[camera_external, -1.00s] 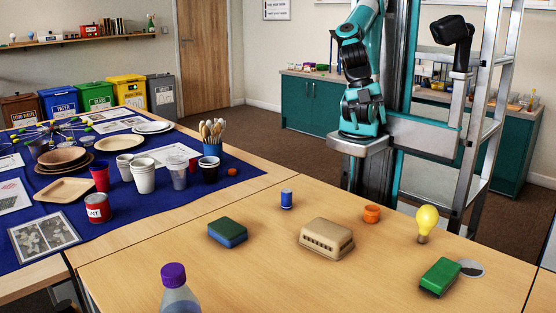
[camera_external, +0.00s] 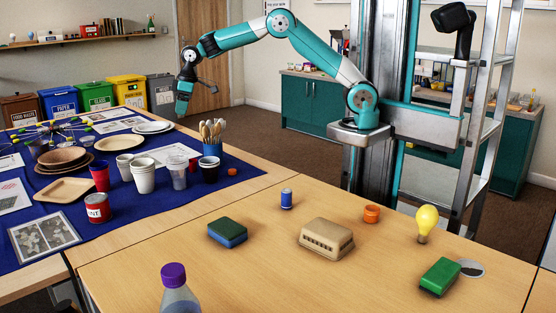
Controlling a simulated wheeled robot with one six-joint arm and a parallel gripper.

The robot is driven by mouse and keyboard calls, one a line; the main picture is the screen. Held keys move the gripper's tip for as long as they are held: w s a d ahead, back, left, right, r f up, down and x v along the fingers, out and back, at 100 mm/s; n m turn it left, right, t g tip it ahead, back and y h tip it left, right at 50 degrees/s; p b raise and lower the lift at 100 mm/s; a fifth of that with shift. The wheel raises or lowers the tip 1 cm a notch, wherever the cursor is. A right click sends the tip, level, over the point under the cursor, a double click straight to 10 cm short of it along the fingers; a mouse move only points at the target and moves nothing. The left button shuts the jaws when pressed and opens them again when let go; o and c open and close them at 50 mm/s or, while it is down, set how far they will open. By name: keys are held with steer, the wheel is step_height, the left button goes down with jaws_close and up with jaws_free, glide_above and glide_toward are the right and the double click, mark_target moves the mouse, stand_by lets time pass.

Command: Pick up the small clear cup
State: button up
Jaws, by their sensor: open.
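The small clear cup (camera_external: 179,174) stands upright on the blue cloth (camera_external: 232,185), between a white cup (camera_external: 143,177) and a dark cup (camera_external: 209,170). My gripper (camera_external: 182,112) hangs pointing down from the outstretched arm. In the picture it is above the clear cup, high over the far part of the cloth, apart from every cup. It is open and nothing shows in it. How far it is from the cup in depth is hard to tell.
A blue pot of wooden cutlery (camera_external: 212,147) stands behind the dark cup. A red cup (camera_external: 100,178), a red can (camera_external: 97,207) and plates (camera_external: 155,128) share the cloth. The near table holds a sponge (camera_external: 228,232), an egg box (camera_external: 326,238) and a bulb (camera_external: 426,222).

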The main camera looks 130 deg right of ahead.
steer(key=x, duration=0.8)
steer(key=p+x, duration=0.1)
steer(key=x, duration=0.7)
steer(key=shift+a+p, duration=0.25)
steer(key=shift+p, duration=0.05)
steer(key=c, duration=1)
